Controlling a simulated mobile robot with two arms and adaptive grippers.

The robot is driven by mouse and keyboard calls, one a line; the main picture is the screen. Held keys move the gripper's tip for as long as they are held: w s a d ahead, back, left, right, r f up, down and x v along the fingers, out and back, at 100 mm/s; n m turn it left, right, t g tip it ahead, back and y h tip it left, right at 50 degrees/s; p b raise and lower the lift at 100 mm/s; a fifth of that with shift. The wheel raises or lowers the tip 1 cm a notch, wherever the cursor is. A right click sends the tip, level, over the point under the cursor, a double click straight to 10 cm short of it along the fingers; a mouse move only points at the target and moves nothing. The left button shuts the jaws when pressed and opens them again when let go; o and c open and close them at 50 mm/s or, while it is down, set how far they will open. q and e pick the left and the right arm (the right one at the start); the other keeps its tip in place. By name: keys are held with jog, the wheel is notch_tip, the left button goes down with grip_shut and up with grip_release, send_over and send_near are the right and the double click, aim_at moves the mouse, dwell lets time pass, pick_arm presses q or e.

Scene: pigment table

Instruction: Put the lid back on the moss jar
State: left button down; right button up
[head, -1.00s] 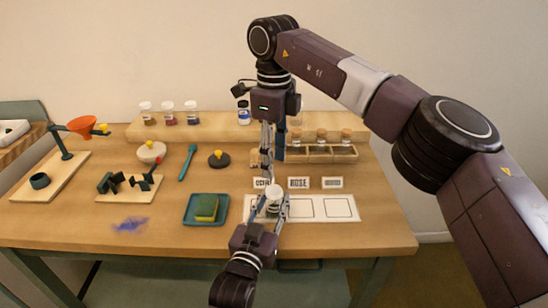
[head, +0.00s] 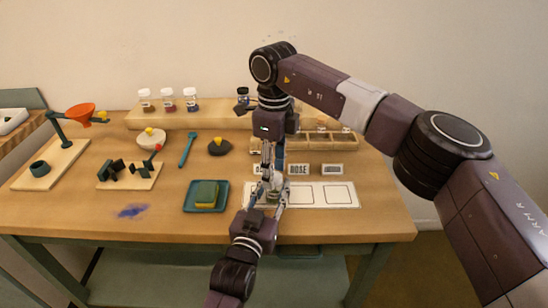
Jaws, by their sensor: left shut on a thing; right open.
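A small clear jar (head: 272,196) with greenish contents stands on the first square at the left of the white mat (head: 349,193). A pale lid-like top shows at its mouth, partly hidden by fingers; I cannot tell if it is seated. My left gripper (head: 270,201) comes in low from the front and is shut on the jar. My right gripper (head: 268,176) points down from above, open, with its fingers just over or beside the jar's top. The jar's label is mostly hidden.
Label cards stand behind the mat, one reading ROSE (head: 299,169). A wooden rack (head: 345,145) with corked jars is behind. Several jars stand on the back shelf (head: 217,120). A purple stain (head: 133,211) marks the table.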

jog(key=shift+f, duration=0.3)
jog(key=shift+c, duration=0.5)
grip_shut()
jog(key=shift+o, duration=1.4)
grip_release()
notch_tip(320, 180, up, 12)
